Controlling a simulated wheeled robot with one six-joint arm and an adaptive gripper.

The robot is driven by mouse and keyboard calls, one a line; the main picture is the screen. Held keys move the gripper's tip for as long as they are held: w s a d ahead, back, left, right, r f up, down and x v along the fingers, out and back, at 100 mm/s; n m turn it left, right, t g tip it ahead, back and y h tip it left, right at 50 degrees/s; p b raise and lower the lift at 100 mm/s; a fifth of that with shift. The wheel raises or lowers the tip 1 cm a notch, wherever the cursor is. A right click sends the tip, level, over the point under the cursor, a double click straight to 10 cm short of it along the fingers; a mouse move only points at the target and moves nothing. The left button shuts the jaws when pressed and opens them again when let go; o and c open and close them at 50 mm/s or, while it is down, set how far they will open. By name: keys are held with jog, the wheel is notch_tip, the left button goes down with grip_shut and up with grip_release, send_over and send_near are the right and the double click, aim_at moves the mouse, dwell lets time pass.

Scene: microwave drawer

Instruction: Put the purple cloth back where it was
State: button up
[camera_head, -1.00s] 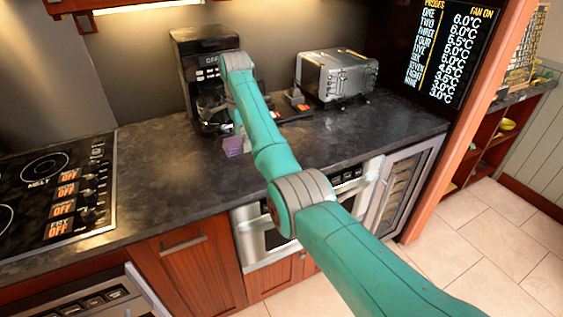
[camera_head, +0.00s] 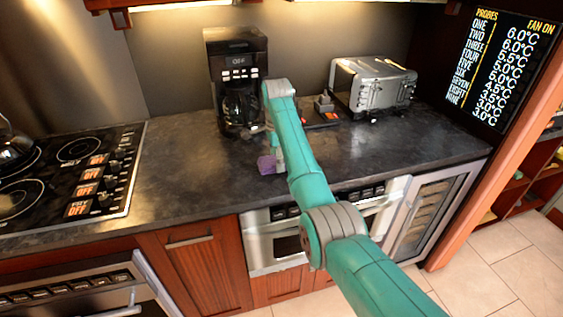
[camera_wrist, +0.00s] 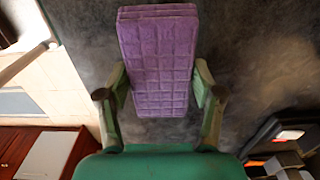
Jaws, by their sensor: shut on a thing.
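The purple cloth (camera_wrist: 158,60) is a folded, quilted rectangle. In the wrist view it lies lengthwise between the two fingers of my gripper (camera_wrist: 160,84), which press on its long sides. In the head view only a small part of the purple cloth (camera_head: 267,164) shows, at the end of my arm and in front of the coffee maker. My gripper there is mostly hidden behind my arm. The cloth is over the dark countertop (camera_head: 190,165); I cannot tell whether it touches it.
The black coffee maker (camera_head: 238,62) stands just behind the cloth. A silver toaster (camera_head: 375,84) stands to the right, with a small dark and red object (camera_head: 325,110) beside it. The cooktop (camera_head: 75,165) is at the left. The counter between cooktop and cloth is clear.

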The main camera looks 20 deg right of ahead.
jog(key=shift+f, duration=0.75)
jog(key=o, duration=1.3)
jog(key=shift+f, duration=0.15)
jog(key=shift+o, duration=0.2)
